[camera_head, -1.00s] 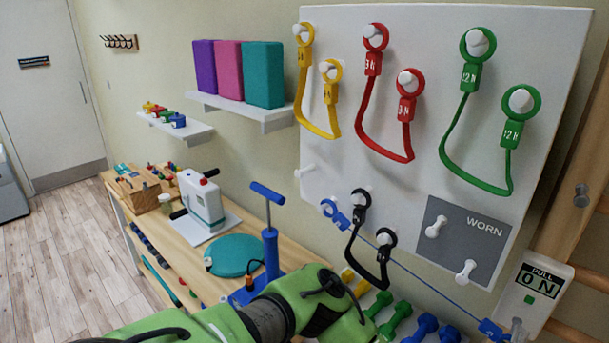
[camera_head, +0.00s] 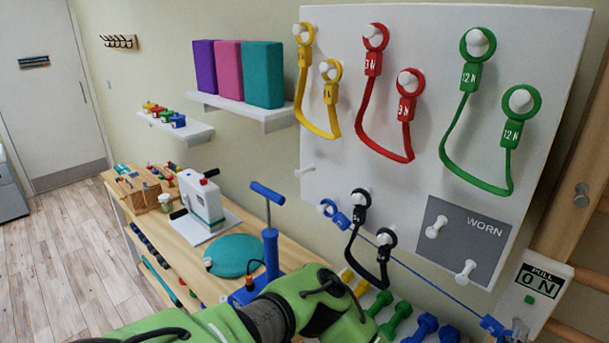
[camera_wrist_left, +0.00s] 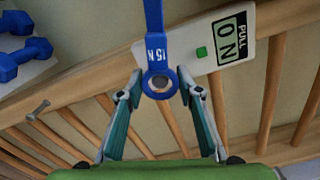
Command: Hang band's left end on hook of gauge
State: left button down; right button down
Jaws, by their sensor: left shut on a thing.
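The blue band, marked 15 N, stretches as a thin line (camera_head: 440,285) across the lower board. Its far ring (camera_head: 327,207) is at a peg near the black band. Its near end (camera_head: 492,325) is by the gauge (camera_head: 541,282), low at the right. In the left wrist view, the blue ring (camera_wrist_left: 160,82) is between the fingertips of my left gripper (camera_wrist_left: 160,88), which is shut on this end. The gauge (camera_wrist_left: 228,42) is just beyond and reads 0 N. I cannot make out its hook or whether the ring touches it. My right gripper is out of view.
The white board (camera_head: 400,140) carries yellow, red, green and black bands on pegs. A grey WORN panel (camera_head: 460,240) with two pegs is near the gauge. Dumbbells (camera_head: 395,318) lie below. A bench (camera_head: 215,275) with a blue pump (camera_head: 270,250) stands left. Wooden bars (camera_wrist_left: 275,80) are behind the gauge.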

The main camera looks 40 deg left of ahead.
pick_arm(q)
jog(key=shift+w+d, duration=0.1)
jog(key=shift+w, duration=1.2)
jog(key=shift+a+r, duration=0.15)
jog(key=shift+a, duration=0.25)
jog(key=c, duration=1.4)
grip_release()
jog(key=shift+o, duration=1)
jog(key=s, duration=0.8)
